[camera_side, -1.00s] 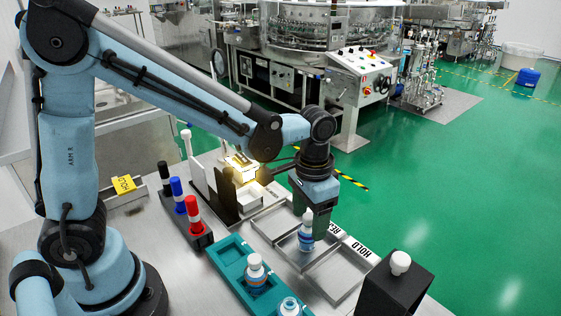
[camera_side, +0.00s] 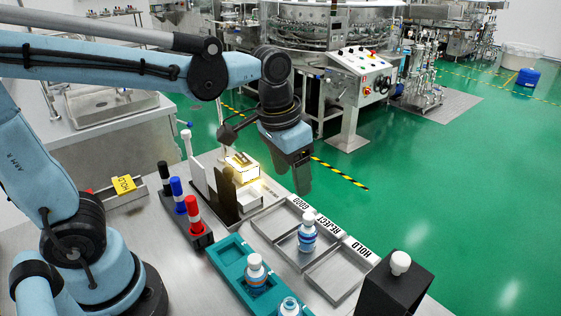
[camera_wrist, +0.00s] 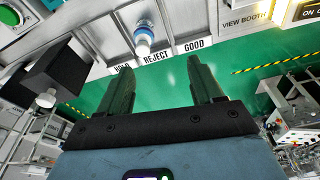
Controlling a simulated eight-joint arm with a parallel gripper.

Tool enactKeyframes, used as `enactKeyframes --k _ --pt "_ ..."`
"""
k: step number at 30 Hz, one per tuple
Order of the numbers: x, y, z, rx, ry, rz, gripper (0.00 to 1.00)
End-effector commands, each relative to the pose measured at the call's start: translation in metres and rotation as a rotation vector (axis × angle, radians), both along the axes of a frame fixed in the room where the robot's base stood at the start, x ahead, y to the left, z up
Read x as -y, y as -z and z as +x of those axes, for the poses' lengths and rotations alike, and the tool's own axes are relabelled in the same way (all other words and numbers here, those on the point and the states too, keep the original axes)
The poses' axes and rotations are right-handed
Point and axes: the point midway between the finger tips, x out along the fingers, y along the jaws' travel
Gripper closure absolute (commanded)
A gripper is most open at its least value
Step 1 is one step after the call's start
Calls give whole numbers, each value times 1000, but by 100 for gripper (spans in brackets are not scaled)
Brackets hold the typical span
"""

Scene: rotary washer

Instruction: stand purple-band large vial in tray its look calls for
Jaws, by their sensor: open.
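A white-capped vial (camera_side: 307,236) with a blue-looking band stands upright in the middle tray (camera_side: 291,251), beside the REJECT label. It also shows in the wrist view (camera_wrist: 143,35). I cannot make out a purple band at this size. Two more vials are in the teal rack (camera_side: 226,262): one white-capped with an orange and blue label (camera_side: 256,274), one cut off by the bottom edge (camera_side: 290,306). My gripper (camera_side: 298,186) is open and empty, above and behind the trays, clear of the vial. In the wrist view its fingers (camera_wrist: 160,68) have nothing between them.
The GOOD tray (camera_side: 268,221) and HOLD tray (camera_side: 338,276) look empty. A black box with a white knob (camera_side: 396,282) stands at right. Blue, red and black markers (camera_side: 193,212) stand left of the teal rack. The lit view booth (camera_side: 245,174) is behind them.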

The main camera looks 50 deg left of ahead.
Motion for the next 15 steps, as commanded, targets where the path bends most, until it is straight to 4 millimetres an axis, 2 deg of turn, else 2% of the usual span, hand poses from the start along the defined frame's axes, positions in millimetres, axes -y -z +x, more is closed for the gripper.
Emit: enactKeyframes --k 1,6,15 --pt "-10 1 -9 49 -23 -8 34" --pt "-36 7 -27 222 -87 -25 34" --pt "-59 20 -44 410 -149 -28 34"
